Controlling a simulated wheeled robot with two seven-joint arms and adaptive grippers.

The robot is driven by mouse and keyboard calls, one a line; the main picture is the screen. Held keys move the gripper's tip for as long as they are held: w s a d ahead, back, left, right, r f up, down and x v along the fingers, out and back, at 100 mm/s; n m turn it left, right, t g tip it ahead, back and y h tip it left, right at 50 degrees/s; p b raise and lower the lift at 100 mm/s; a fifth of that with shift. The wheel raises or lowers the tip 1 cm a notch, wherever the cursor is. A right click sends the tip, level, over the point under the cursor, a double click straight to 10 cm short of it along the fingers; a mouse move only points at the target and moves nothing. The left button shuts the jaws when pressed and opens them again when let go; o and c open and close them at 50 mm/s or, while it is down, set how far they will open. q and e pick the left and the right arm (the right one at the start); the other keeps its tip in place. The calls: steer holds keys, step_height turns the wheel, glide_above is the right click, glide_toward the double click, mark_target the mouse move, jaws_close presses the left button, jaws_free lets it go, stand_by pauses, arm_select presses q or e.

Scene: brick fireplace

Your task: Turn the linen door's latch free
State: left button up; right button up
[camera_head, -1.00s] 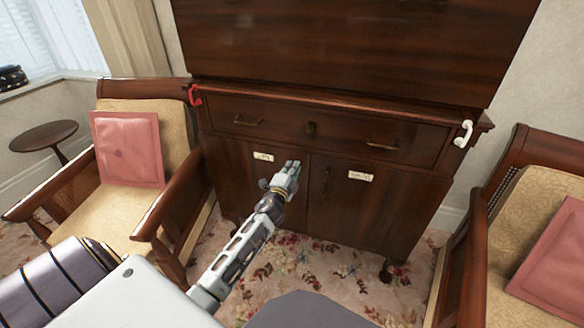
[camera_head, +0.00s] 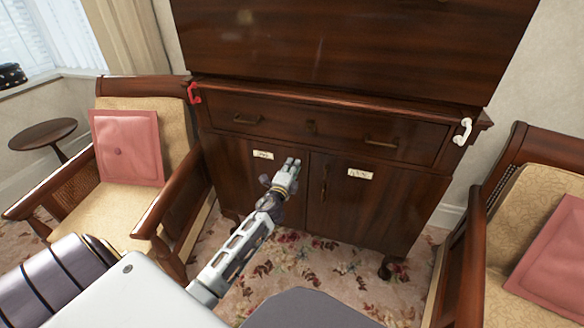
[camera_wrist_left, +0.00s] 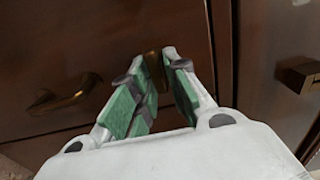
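A dark wooden cabinet has two lower doors, the left door (camera_head: 232,170) and the right door (camera_head: 375,210). Each has a small pale label, the left label (camera_head: 263,155) and the right label (camera_head: 360,174); their writing is too small to read. My left gripper (camera_head: 292,162) is at the upper inner corner of the left door. In the left wrist view, its green-padded fingers (camera_wrist_left: 154,62) stand on either side of a small brass piece (camera_wrist_left: 152,68), perhaps the latch. Contact cannot be told. In the head view the gripper hides this piece. My right gripper is not in view.
A brass handle (camera_head: 324,180) is on the right door. Above is a drawer with two pulls (camera_head: 247,120). A red hook (camera_head: 194,94) and a white hook (camera_head: 462,131) are at the cabinet's sides. Armchairs with pink cushions (camera_head: 127,148) flank it; patterned carpet lies in front.

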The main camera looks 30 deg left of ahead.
arm_select(q)
steer(key=shift+o, duration=1)
steer(key=v, duration=1.2)
steer(key=shift+r, duration=0.1)
stand_by(0.5)
